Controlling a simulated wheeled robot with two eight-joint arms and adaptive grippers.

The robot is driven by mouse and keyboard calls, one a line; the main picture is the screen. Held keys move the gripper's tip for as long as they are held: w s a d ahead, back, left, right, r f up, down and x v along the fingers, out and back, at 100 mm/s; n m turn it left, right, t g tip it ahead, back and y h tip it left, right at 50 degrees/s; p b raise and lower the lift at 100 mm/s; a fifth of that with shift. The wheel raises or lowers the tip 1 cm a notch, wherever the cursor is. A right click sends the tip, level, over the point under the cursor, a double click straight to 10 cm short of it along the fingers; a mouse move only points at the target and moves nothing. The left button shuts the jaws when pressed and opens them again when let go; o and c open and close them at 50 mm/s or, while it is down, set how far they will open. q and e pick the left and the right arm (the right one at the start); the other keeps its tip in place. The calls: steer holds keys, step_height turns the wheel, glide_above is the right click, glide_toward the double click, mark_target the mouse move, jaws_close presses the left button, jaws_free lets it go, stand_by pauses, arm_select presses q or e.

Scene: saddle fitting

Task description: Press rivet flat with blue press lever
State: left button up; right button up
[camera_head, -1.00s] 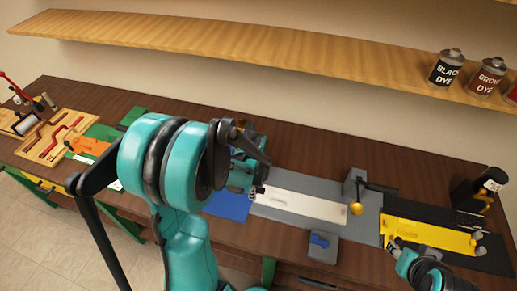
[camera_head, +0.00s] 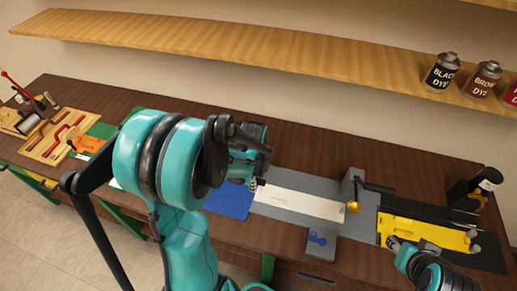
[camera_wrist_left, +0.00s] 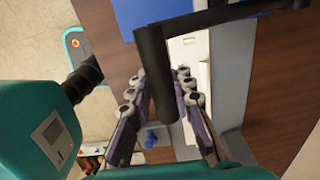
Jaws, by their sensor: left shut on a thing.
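My left gripper (camera_wrist_left: 160,85) is shut around the dark, thick handle of a lever (camera_wrist_left: 158,68) in the left wrist view; a dark bar runs from the handle toward the upper right. In the head view my left arm hides the press and most of the left gripper. A blue base plate (camera_head: 230,202) shows beside the arm; it also shows at the top of the wrist view (camera_wrist_left: 160,10). A white strap (camera_head: 300,203) lies with its left end close to the gripper. I cannot make out the rivet. My right gripper (camera_head: 397,245) is by the yellow fixture; its jaws are unclear.
A grey fixture with a blue knob (camera_head: 317,238) stands at the strap's front edge. A gold-tipped lever (camera_head: 353,206) stands by the strap's right end. The yellow fixture (camera_head: 425,232) is farther right. Wooden trays (camera_head: 55,135) lie far left. A shelf (camera_head: 250,58) hangs above.

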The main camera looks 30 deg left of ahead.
arm_select(q)
steer(key=w+r+p, duration=0.4)
steer(key=r, duration=0.4)
steer(key=shift+w+a+p, duration=0.2)
steer(key=shift+a+p, duration=0.15)
steer(key=shift+a, duration=0.1)
steer(key=shift+o, duration=0.2)
steer(key=shift+w+a+r+p, duration=0.2)
steer(key=shift+w+r+p, duration=0.1)
steer(key=shift+w+r, duration=0.5)
steer(key=shift+o, duration=0.4)
steer(key=shift+w, duration=0.15)
steer(key=shift+o, duration=0.3)
